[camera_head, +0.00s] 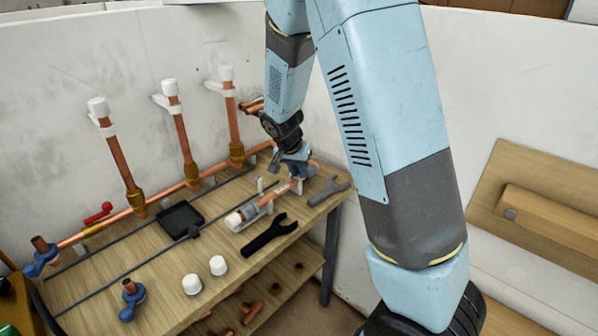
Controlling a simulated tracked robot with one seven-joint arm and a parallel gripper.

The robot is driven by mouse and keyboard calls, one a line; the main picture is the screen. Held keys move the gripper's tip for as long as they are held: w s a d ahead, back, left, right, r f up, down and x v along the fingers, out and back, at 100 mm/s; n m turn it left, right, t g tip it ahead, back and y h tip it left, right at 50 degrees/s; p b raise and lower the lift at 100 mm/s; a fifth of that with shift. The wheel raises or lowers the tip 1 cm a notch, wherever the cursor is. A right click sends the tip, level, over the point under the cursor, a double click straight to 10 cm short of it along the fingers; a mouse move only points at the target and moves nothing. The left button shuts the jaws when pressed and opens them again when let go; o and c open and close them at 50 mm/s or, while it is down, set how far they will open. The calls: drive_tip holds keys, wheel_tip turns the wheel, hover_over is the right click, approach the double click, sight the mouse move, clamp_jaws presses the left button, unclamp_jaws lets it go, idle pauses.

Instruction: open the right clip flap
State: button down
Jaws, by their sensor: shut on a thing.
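A short copper pipe (276,196) with a white cap (234,220) at its left end lies across white clips on the bench. The left clip (265,207) is near the cap. The right clip (297,186) is farther along the pipe, directly below my gripper (292,168). My gripper points down at the far right end of the bench and is shut on the right clip flap. The jaws cover most of the flap, so its angle cannot be told.
A black wrench (270,234) and a grey wrench (329,190) lie beside the pipe. Upright capped copper pipes (180,130) stand along the wall. A black tray (180,218), two white caps (218,265) and a blue-handled valve (131,299) are on the bench (160,275).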

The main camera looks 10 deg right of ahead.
drive_tip(key=g+h, duration=0.1)
drive_tip(key=w+a+r+g+h, duration=0.1)
drive_tip(key=shift+w+n+g, duration=0.25)
drive_tip(key=shift+n+g, duration=0.15)
drive_tip(key=shift+w+a+r+n+g+h, duration=0.15)
drive_tip(key=shift+w+a+g+h, duration=0.1)
drive_tip(key=shift+g+h, duration=0.25)
drive_tip(key=shift+w+a+r+n+g+h, duration=0.15)
drive_tip(key=shift+w+g+h, duration=0.15)
drive_tip(key=shift+g, duration=0.4)
drive_tip(key=c, duration=1)
unclamp_jaws()
